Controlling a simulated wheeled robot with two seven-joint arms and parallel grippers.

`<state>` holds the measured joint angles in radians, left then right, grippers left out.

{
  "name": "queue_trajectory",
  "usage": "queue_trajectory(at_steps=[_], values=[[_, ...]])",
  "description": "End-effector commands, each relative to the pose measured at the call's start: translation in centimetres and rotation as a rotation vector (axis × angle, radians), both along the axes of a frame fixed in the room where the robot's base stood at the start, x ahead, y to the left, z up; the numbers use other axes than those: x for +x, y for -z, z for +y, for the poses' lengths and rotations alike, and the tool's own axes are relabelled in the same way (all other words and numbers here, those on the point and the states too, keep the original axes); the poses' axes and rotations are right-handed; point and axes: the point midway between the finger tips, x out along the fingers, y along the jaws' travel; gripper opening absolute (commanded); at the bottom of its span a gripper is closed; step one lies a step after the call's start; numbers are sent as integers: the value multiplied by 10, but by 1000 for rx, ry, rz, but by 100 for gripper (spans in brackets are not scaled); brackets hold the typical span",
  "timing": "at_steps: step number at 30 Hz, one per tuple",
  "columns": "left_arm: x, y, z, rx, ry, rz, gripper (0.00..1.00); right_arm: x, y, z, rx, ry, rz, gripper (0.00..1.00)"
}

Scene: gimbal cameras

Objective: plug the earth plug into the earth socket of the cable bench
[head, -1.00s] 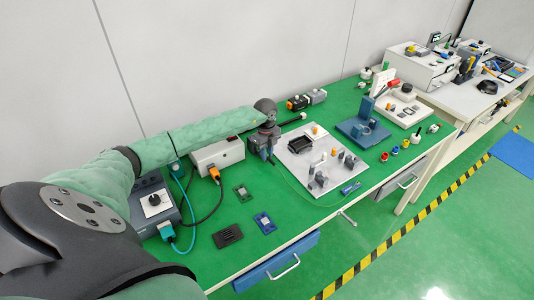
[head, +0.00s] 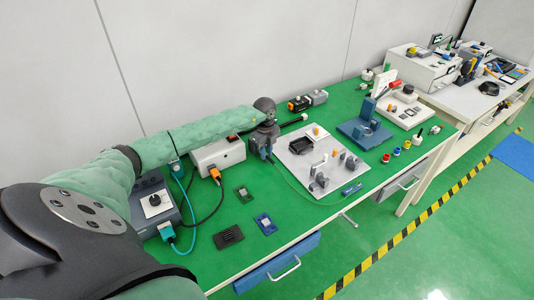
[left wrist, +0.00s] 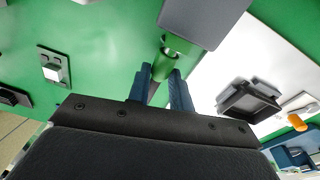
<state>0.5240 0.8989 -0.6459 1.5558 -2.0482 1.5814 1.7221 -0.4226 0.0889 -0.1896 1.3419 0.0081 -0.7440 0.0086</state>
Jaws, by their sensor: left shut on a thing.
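My left gripper (head: 266,155) is over the left edge of the white board (head: 293,162) on the green cable bench (head: 205,204). In the left wrist view its two blue fingers (left wrist: 161,88) are shut on a green plug (left wrist: 163,66). The plug's far end is close to a grey block (left wrist: 204,22) with a green part under it; I cannot tell whether they touch or whether this is the earth socket. A thin green cable (head: 299,196) runs from near the gripper across the bench. The plug is hidden in the head view. My right gripper is not in view.
A white box (head: 217,154) with an orange plug stands left of the gripper. A black tray (head: 301,145) and several small blocks sit on the white board. A blue stand (head: 363,133) is to the right. The bench front is mostly clear around small square plates.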

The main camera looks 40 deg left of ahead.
Motion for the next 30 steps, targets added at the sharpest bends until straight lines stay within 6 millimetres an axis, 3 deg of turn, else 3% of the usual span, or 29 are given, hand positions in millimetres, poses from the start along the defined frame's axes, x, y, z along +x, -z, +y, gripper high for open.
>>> queue_trajectory(at_steps=[21, 22, 25, 26, 30], values=[[5, -1, 12, 2, -2, -1, 0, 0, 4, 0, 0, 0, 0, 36], [5, -1, 12, 2, -2, -1, 23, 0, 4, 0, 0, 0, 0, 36], [5, -1, 12, 2, -2, -1, 43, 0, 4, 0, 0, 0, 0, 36], [5, -1, 12, 1, -2, -1, 47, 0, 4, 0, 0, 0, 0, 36], [5, -1, 11, 1, -1, -1, 47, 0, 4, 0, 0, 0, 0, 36]])
